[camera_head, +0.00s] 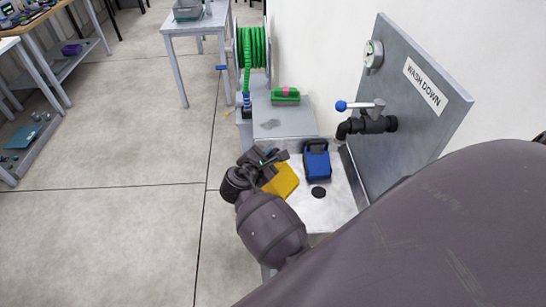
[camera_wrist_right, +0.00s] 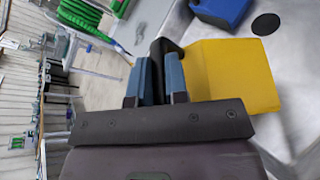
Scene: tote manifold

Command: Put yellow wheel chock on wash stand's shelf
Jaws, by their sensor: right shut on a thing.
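The yellow wheel chock (camera_head: 282,180) is at my right gripper (camera_head: 267,158), over the near left part of the wash stand's pale metal basin (camera_head: 335,205). In the right wrist view the chock (camera_wrist_right: 236,75) is a yellow block with a black part on its left side. The blue-grey fingers of my right gripper (camera_wrist_right: 158,82) are shut on that black part. Whether the chock touches the basin is unclear. The wash stand's raised grey top (camera_head: 283,122) lies behind the basin. My left gripper is not in view.
A blue jug (camera_head: 317,160) stands in the basin beside the chock, near the dark drain (camera_head: 318,192). A green and pink item (camera_head: 285,95) lies on the grey top. A black tap (camera_head: 370,124) juts from the WASH DOWN panel (camera_head: 428,85). A green hose reel (camera_head: 253,48) stands behind.

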